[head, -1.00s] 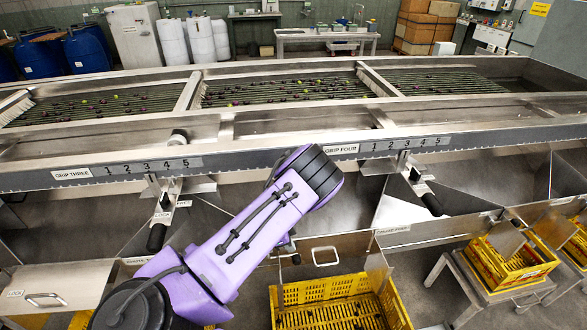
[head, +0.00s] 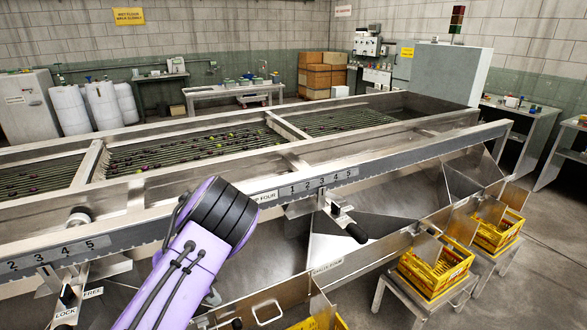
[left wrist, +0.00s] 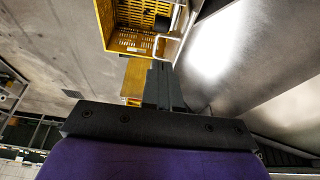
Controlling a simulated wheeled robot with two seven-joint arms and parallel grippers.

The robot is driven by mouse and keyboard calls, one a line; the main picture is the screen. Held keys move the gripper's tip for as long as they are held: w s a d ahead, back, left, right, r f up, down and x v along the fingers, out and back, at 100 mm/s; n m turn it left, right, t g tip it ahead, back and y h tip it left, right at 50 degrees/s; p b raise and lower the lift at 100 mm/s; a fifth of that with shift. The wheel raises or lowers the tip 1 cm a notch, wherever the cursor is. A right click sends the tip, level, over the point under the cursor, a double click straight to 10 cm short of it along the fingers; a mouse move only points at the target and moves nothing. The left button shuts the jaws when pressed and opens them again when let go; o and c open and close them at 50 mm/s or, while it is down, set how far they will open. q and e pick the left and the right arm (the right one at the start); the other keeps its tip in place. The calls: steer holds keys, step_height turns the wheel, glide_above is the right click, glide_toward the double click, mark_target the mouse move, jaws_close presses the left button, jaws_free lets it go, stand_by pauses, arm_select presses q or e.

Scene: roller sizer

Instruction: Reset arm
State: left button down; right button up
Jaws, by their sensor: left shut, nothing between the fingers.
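My right gripper is not in view.
The roller sizer's long metal front rail (head: 400,160) crosses the head view, with fruit on the rollers behind. Metal chutes hang below it. Yellow crates (head: 436,272) sit on low stands at right. Open floor (head: 525,290) lies at the lower right.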

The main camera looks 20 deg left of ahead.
arm_select(q)
steer(key=s+d+f+n+t+y, duration=0.2)
steer(key=d+f+n+t+y, duration=0.1)
steer(key=d+f+n+t, duration=0.4)
steer(key=s+d+f+n+g+y, duration=0.1)
steer(key=s+d+f+n+g, duration=0.1)
steer(key=s, duration=0.8)
steer(key=s+d+f+n+g+y+b, duration=0.1)
steer(key=s+d+f+n+g, duration=0.2)
steer(key=s, duration=0.7)
steer(key=shift+s+d+f+n+g+y, duration=0.35)
steer(key=shift+d+n+g, duration=0.35)
steer(key=shift+n+g, duration=0.35)
